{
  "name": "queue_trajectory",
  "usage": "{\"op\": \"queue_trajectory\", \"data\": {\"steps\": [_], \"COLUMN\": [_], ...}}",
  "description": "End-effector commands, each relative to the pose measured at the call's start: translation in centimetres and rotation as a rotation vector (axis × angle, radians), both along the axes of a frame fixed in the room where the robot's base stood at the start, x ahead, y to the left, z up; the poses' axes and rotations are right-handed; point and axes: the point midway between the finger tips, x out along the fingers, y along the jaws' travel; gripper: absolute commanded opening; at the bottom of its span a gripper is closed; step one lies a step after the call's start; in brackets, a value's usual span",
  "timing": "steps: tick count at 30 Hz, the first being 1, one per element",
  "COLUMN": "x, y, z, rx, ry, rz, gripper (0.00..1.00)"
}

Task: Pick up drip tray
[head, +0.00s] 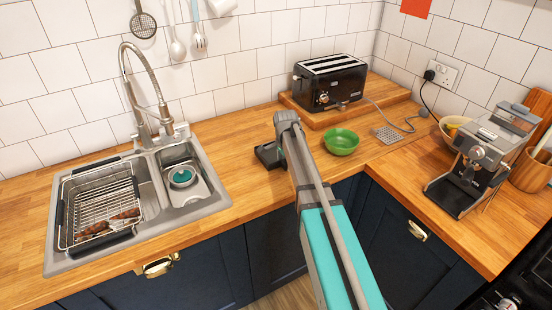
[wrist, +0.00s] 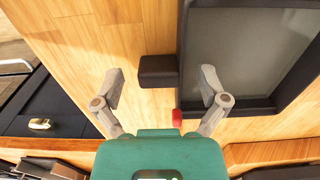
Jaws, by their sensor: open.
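The likely drip tray (wrist: 187,48) is a black-rimmed tray with a flat grey inside, at the upper right of the wrist view, cut off by the picture edge. A short black block (wrist: 158,71) sticks out from its left side. In the head view the dark tray (head: 268,155) lies on the wooden counter, partly hidden by my arm. My gripper (wrist: 162,75) is open and empty above the counter. The block shows between its two fingers, with gaps on both sides; I cannot tell the height gap. A small red piece (wrist: 177,117) shows beside the tray's corner.
A green bowl (head: 341,141) stands right of my arm, with a black toaster (head: 330,82) on a board behind. A metal grid (head: 388,134) lies further right, near the coffee machine (head: 487,150). The sink (head: 213,195) is at left.

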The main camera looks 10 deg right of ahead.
Motion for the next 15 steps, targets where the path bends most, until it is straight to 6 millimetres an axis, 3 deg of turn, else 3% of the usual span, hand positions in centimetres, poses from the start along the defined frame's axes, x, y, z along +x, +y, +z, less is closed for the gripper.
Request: {"op": "queue_trajectory", "data": {"steps": [9, 15], "x": [0.0, 0.0], "y": [0.0, 0.0], "z": [0.01, 0.0], "rx": [0.0, 0.0], "ry": [0.0, 0.0], "rz": [0.0, 0.0], "gripper": [0.93, 0.58]}}
